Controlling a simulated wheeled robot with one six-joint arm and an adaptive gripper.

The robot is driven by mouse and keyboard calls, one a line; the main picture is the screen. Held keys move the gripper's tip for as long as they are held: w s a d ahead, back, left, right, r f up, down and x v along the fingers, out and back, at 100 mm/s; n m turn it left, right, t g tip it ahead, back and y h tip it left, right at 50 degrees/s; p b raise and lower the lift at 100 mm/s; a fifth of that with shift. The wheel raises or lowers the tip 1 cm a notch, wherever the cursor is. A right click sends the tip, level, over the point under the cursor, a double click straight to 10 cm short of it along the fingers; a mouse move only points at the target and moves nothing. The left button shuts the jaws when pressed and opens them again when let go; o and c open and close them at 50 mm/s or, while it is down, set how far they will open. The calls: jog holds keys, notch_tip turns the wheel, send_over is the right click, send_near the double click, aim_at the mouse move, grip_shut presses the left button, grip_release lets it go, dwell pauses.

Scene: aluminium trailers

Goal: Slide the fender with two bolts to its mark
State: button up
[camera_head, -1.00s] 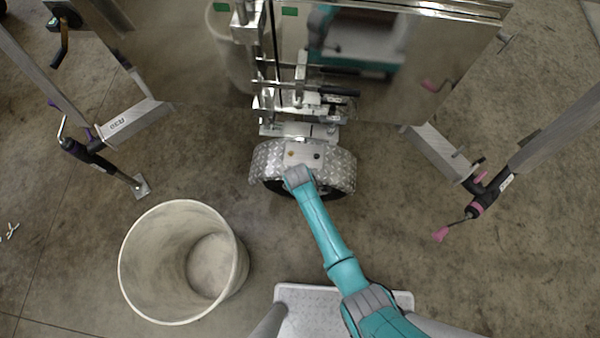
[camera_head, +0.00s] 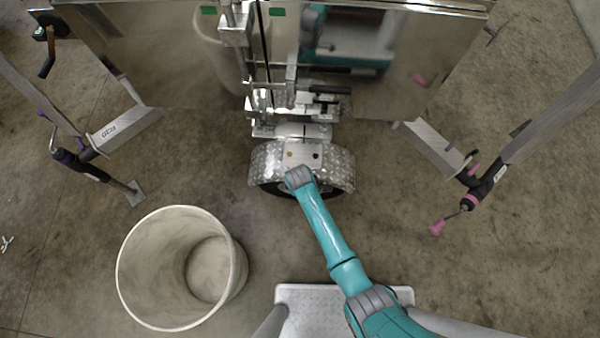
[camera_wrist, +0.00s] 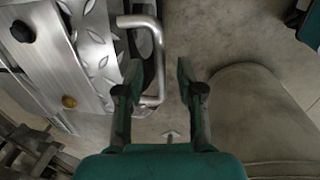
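The fender (camera_head: 262,163) is a curved tread-plate cover over a wheel below the trailer. A smooth plate on it carries a gold bolt (camera_head: 289,154) and a black bolt (camera_head: 316,156). In the wrist view the fender (camera_wrist: 88,55) fills the upper left, with the black bolt (camera_wrist: 22,31) and gold bolt (camera_wrist: 69,101) on its plate. A bent metal handle (camera_wrist: 158,62) sticks out beside it. My gripper (camera_wrist: 160,78) is open, with the handle's bar between its fingers. In the head view my wrist hides the gripper. I cannot make out the mark.
A large pale bucket (camera_head: 134,272) stands at the lower left. Trailer support legs reach the floor at left (camera_head: 122,128) and right (camera_head: 432,145), with crank handles. The reflective trailer panel (camera_head: 160,60) stands behind the wheel. Floor to the right of my arm is clear.

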jog(key=shift+r, duration=0.1)
notch_tip(320, 180, up, 12)
jog(key=s, duration=0.2)
jog(key=shift+f, duration=0.2)
jog(key=shift+s, duration=0.1)
dwell(0.6)
